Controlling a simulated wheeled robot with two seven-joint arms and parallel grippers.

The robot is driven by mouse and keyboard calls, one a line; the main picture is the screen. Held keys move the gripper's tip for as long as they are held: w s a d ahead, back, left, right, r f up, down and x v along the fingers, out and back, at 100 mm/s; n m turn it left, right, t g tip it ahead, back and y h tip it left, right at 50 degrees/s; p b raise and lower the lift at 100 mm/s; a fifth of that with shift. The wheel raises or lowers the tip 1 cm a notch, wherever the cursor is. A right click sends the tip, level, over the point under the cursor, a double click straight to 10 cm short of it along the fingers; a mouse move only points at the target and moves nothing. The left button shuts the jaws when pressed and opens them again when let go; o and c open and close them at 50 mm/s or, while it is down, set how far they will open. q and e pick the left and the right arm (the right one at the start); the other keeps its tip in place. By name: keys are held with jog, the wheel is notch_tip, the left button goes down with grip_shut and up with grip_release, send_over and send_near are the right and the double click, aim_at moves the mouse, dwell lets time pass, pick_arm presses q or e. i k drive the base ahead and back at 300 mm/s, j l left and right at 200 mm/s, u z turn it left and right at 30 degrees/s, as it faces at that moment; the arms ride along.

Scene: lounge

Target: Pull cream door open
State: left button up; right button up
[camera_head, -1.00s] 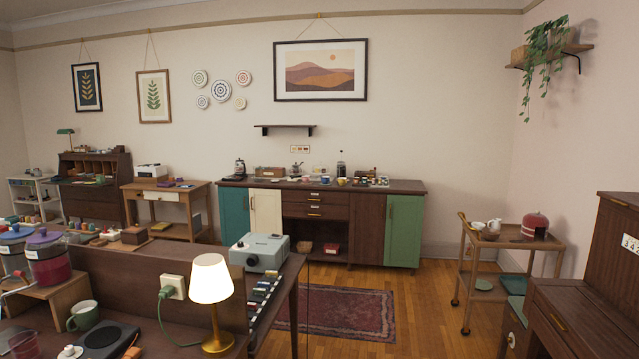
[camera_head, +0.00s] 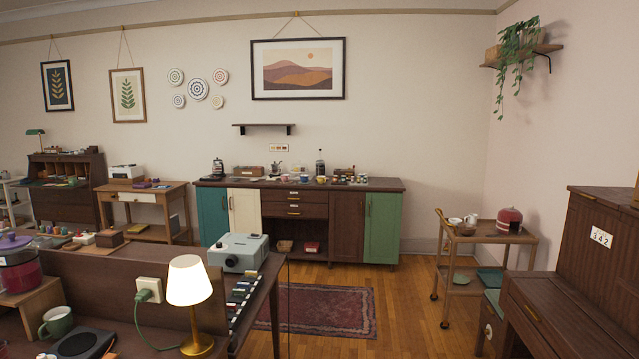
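The cream door (camera_head: 245,217) is on the long sideboard (camera_head: 380,186) against the far wall. It is shut and sits between a teal door (camera_head: 211,213) on its left and dark drawers (camera_head: 294,204) on its right. A small handle shows near the cream door's upper left edge. The lower part of the cream door is hidden behind the grey projector on the nearer table. Neither of my grippers is in view.
A dark table with a lit lamp (camera_head: 189,281) and a grey projector (camera_head: 239,252) stands in front at left. A rug (camera_head: 325,311) lies on open wooden floor before the sideboard. A wooden trolley (camera_head: 451,262) and a dark desk (camera_head: 560,310) stand at right.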

aim_at(245, 205)
jog(key=i+l+z, duration=0.15)
jog(key=i+l, duration=0.15)
jog(key=i, duration=0.4)
jog(key=i+l+z, duration=0.1)
jog(key=i, duration=0.6)
jog(key=i+l+z, duration=0.15)
jog(key=i, duration=1.5)
jog(key=i+u, duration=0.15)
jog(key=i, duration=0.75)
jog(key=i+u, duration=0.1)
jog(key=i, duration=0.85)
jog(key=i+l+u, duration=0.15)
jog(key=i, duration=0.8)
jog(key=i+j+u, duration=0.1)
jog(key=i+u, duration=0.6)
jog(key=u, duration=0.15)
jog(key=i+l+u, duration=0.15)
jog(key=i+u, duration=0.25)
jog(key=i+l+u, duration=0.2)
jog(key=u, duration=0.25)
jog(key=i+j+u, duration=0.1)
jog(key=i+u, duration=0.4)
jog(key=i, duration=0.35)
jog(key=i+j+z, duration=0.1)
jog(key=z, duration=0.25)
jog(key=i+j+z, duration=0.3)
jog(key=z, duration=0.35)
jog(key=i+j, duration=0.05)
jog(key=j, duration=0.05)
